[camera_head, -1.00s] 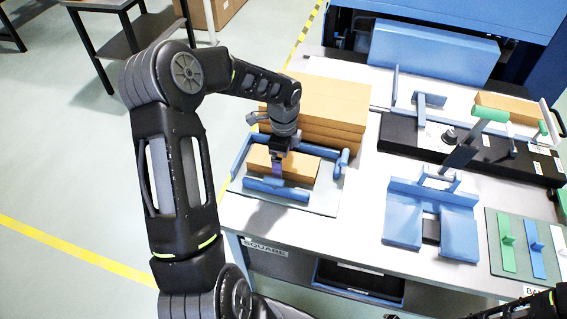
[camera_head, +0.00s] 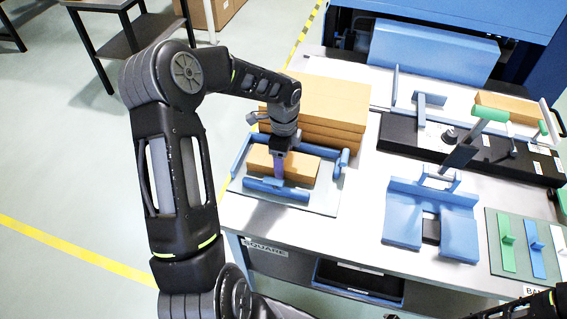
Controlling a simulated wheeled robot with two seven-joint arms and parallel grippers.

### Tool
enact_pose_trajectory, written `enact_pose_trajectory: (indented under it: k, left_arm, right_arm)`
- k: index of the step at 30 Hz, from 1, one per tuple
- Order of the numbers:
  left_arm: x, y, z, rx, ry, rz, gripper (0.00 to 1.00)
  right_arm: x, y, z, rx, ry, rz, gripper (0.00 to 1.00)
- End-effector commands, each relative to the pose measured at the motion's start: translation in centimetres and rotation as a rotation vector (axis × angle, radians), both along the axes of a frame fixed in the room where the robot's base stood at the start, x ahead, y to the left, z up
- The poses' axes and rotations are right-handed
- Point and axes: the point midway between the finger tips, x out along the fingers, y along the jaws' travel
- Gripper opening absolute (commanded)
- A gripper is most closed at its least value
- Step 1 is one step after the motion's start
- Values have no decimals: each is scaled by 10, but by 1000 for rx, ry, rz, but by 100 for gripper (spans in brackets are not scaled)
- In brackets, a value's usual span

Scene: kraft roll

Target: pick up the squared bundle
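The squared bundle (camera_head: 300,168) is a brown block lying in a frame of blue bars (camera_head: 276,190) on a grey plate (camera_head: 318,201) at the left of the table. My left gripper (camera_head: 279,172) points down at the bundle, with a purple-blue finger showing against its front. Whether the fingers are closed on the bundle cannot be told, as the gripper hides part of it. The bundle rests inside the frame. My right arm (camera_head: 535,305) only shows as a dark part at the lower right corner; its gripper is out of view.
A stack of brown flat packs (camera_head: 335,100) stands right behind the frame. A blue slotted fixture (camera_head: 404,219), a black device with a green-handled lever (camera_head: 490,114) and a small board with coloured tabs (camera_head: 508,246) occupy the right side. Bare table lies between the frame and fixture.

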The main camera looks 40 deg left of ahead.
Motion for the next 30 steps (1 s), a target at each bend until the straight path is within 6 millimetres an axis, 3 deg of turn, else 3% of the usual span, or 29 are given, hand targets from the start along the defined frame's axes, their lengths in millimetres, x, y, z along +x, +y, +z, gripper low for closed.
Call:
enact_pose_trajectory:
  k: [6,16,30]
  left_arm:
    - [0,0,0,0,-1,0,14]
    - [1,0,7,1,-3,1,14]
    - [1,0,87,2,-5,0,14]
  right_arm:
    - [0,0,0,0,0,0,0]
    - [0,0,-1,0,0,0,0]
    - [1,1,-10,2,-4,1,0]
